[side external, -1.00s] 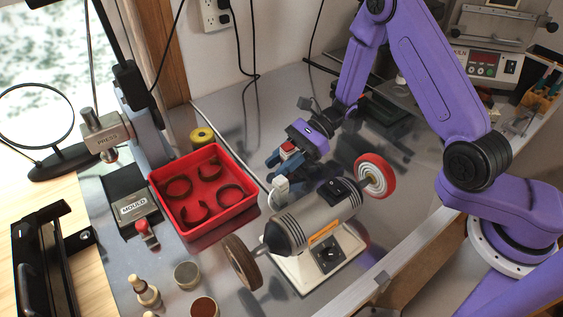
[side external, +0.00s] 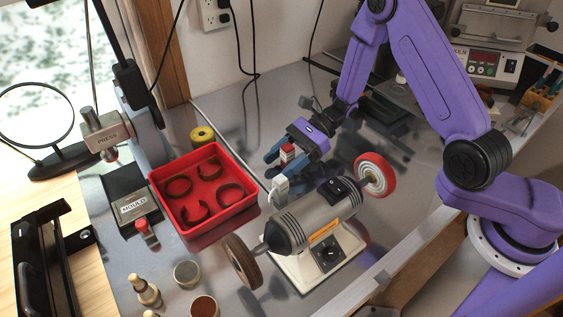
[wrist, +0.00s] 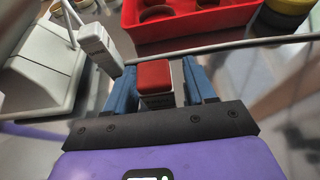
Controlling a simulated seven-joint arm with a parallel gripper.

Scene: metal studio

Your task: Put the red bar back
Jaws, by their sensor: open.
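The red bar (wrist: 155,78) shows in the wrist view as a block with a red top and a pale lower face. It lies between the two blue fingers of my gripper (wrist: 158,85). The fingers are open, one on each side of the bar; whether either touches it I cannot tell. In the side view the red bar (side external: 288,151) shows between the fingers of my gripper (side external: 284,157), behind the grinder. Its lower end is partly hidden.
A pale upright block (side external: 280,186) stands close to the fingers, beside the grinder (side external: 315,215). A red tray (side external: 240,206) with several dark rings lies to the left. A yellow roll (side external: 202,136) is behind the tray. Bare metal bench (side external: 235,115) lies at the back.

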